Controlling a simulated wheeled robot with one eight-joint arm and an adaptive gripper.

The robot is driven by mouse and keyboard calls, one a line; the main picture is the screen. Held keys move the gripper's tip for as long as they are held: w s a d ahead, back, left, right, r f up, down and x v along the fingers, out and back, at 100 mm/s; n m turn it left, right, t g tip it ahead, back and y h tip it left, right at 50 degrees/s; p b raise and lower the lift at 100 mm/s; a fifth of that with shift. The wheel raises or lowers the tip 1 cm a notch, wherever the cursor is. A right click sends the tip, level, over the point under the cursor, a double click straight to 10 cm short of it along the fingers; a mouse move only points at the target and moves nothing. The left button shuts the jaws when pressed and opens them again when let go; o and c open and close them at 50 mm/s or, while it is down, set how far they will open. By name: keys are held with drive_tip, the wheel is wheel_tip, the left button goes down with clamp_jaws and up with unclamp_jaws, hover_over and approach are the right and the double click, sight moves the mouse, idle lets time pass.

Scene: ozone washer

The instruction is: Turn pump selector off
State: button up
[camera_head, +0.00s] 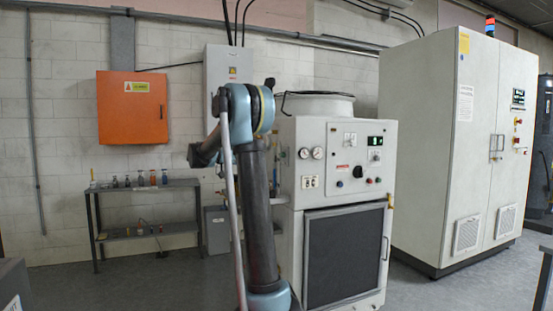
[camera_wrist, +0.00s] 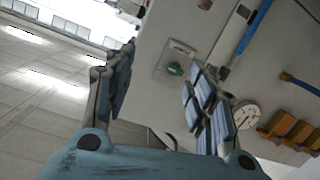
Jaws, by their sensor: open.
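The white washer cabinet (camera_head: 287,200) stands in the middle of the head view, with its control panel (camera_head: 330,165) on the upper front. The panel carries a black knob (camera_head: 357,171), small switch plates (camera_head: 350,139) and a lit green display (camera_head: 375,141). I cannot tell which control is the pump selector. In the wrist view my gripper (camera_wrist: 160,62) is open and empty, its two fingers spread apart. A green knob on a clear square plate (camera_wrist: 175,68) shows between and beyond the fingertips, apart from them. My arm hides part of the washer's left side in the head view.
A tall cabinet (camera_head: 430,150) stands right, a bottle shelf (camera_head: 150,187) left. Floor in front is clear.

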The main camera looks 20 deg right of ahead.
sight(282, 155)
drive_tip(key=w+a+r+m+h, duration=0.2)
drive_tip(key=w+m, duration=0.1)
drive_tip(key=w, duration=0.3)
drive_tip(key=d, duration=1.7)
drive_tip(key=shift+w, duration=0.3)
drive_tip(key=shift+d+f, duration=0.1)
drive_tip(key=c, duration=1.1)
